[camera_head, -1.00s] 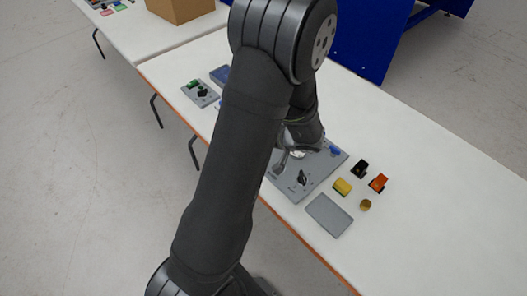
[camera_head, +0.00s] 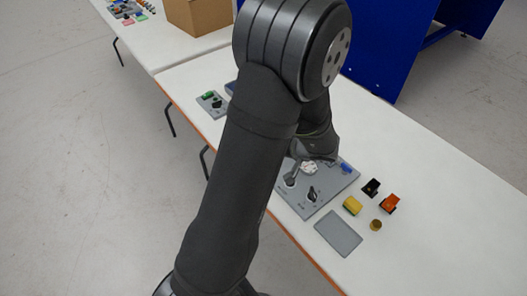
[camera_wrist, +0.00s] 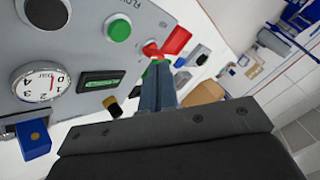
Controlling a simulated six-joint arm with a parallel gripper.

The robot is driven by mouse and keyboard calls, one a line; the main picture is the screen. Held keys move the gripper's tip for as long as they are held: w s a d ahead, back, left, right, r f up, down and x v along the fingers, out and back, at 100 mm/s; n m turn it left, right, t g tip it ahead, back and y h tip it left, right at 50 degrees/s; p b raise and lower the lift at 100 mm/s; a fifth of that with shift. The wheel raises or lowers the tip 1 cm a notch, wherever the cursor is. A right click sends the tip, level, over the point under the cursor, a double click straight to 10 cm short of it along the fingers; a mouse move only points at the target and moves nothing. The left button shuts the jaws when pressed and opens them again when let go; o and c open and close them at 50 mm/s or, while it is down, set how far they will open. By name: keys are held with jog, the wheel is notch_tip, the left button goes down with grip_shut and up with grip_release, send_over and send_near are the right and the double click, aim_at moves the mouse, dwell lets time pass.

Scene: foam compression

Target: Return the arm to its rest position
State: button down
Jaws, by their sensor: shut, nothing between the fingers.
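My arm, dark grey, crosses the middle of the head view; its wrist bends down over a grey instrument panel (camera_head: 335,185) on the white table. My gripper (camera_wrist: 157,85) shows in the wrist view with its two bluish-grey fingers shut together and nothing between them. Its fingertips are hidden behind the arm or too small to tell in the head view. In the wrist view the panel (camera_wrist: 85,45) fills the left side, with a round gauge (camera_wrist: 42,82), a green button (camera_wrist: 119,28) and a black display (camera_wrist: 100,80). I cannot tell whether the fingers touch anything.
A grey plate (camera_head: 338,233), a yellow block (camera_head: 352,205), an orange block (camera_head: 390,203), a black block (camera_head: 371,187) and a brass cylinder (camera_head: 376,225) lie right of the panel. A cardboard box (camera_head: 200,14) stands farther back. The table's right part is clear.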

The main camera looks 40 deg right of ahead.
jog(key=shift+f, duration=1.05)
jog(key=shift+r, duration=3)
jog(key=shift+f, duration=0.1)
